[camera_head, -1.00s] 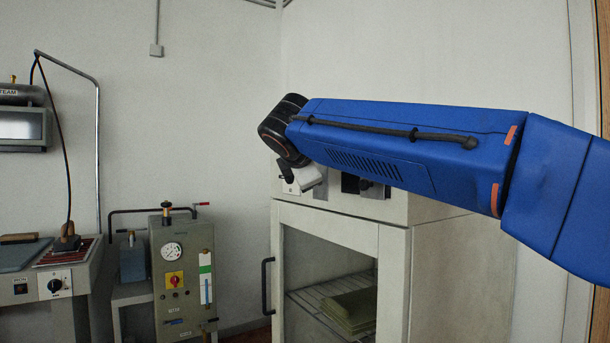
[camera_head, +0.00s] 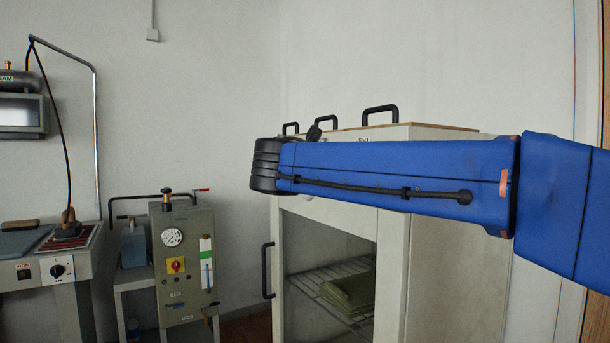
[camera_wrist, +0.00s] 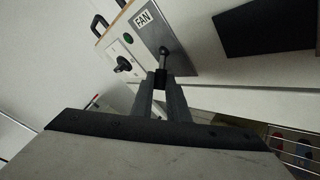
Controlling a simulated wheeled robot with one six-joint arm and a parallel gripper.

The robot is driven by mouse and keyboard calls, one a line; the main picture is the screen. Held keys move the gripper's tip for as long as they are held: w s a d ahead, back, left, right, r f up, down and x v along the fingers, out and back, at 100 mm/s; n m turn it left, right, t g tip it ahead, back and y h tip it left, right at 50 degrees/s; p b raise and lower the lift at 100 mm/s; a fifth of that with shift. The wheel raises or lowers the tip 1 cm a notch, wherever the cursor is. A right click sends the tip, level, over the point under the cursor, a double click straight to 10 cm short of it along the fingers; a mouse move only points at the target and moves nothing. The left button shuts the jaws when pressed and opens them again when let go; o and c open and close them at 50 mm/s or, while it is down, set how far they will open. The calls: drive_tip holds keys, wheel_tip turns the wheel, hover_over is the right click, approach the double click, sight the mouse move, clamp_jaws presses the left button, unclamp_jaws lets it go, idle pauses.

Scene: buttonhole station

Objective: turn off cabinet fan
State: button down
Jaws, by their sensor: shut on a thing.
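In the wrist view, a grey metal plate (camera_wrist: 180,32) carries a FAN label (camera_wrist: 143,18) and a dark switch lever (camera_wrist: 164,57). My gripper (camera_wrist: 162,84) has its fingertips closed together on the free end of this lever. In the head view the cabinet (camera_head: 425,250) stands at the centre right. My blue arm lies across its upper front and hides the switch panel and my gripper there.
Beside the fan plate are a black knob (camera_wrist: 123,64) and a green lamp (camera_wrist: 128,38). Black handles (camera_head: 380,112) stand on the cabinet top. A door handle (camera_head: 268,270) sticks out at the cabinet's left. A gauge unit (camera_head: 183,265) stands further left.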

drive_tip(key=c, duration=1.7)
unclamp_jaws()
drive_tip(key=s, duration=0.5)
drive_tip(key=s+a+r, duration=0.1)
drive_tip(key=s, duration=0.5)
drive_tip(key=s+a+r, duration=0.1)
drive_tip(key=s, duration=0.5)
drive_tip(key=shift+a, duration=0.25)
